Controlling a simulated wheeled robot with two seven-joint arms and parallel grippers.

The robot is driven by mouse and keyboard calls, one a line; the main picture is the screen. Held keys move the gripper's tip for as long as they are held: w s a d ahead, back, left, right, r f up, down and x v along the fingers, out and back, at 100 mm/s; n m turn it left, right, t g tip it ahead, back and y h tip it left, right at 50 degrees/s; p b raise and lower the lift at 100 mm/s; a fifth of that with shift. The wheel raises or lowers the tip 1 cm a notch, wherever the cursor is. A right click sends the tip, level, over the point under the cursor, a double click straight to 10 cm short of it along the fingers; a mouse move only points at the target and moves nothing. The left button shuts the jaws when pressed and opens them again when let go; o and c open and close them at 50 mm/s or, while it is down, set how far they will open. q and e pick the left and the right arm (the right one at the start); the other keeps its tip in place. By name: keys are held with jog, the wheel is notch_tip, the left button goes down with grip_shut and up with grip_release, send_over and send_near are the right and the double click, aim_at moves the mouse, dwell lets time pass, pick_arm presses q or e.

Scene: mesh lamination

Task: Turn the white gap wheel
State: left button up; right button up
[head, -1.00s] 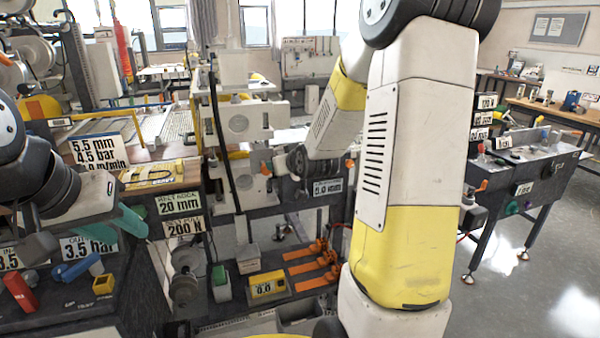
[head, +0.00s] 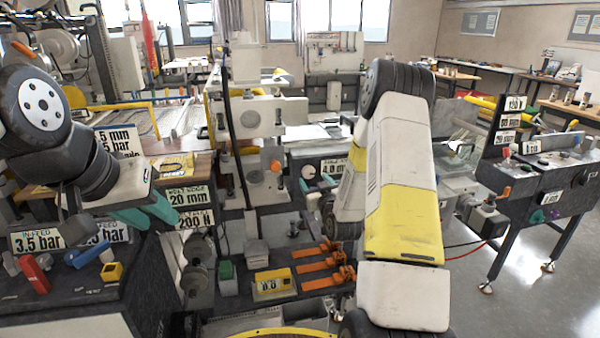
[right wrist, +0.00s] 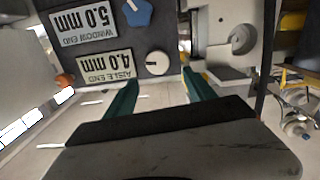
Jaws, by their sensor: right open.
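The white gap wheel (right wrist: 157,63) is a small round white knob with a dark slot, beside the "AISLE END 4.0 mm" label (right wrist: 90,65) in the right wrist view. It also shows in the head view (head: 308,173), left of the 4.0 mm plate. My right gripper (right wrist: 160,76) is open, with its teal fingertips spread to either side just short of the wheel. Whether they touch it I cannot tell.
A blue knob (right wrist: 138,12) sits by the "WINDOW END 5.0 mm" label (right wrist: 83,25). An orange knob (right wrist: 65,80) is left of the labels. A pale machine housing (right wrist: 225,40) stands close on the right. Orange clamps (head: 325,270) and a yellow gauge (head: 273,284) lie below.

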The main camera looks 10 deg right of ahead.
aim_at(309, 173)
jog(key=w, duration=0.5)
jog(key=w+f, duration=0.1)
jog(key=w, duration=0.1)
jog(key=shift+w, duration=0.3)
jog(key=c, duration=1.4)
jog(key=shift+o, duration=0.2)
jog(key=shift+m, duration=0.4)
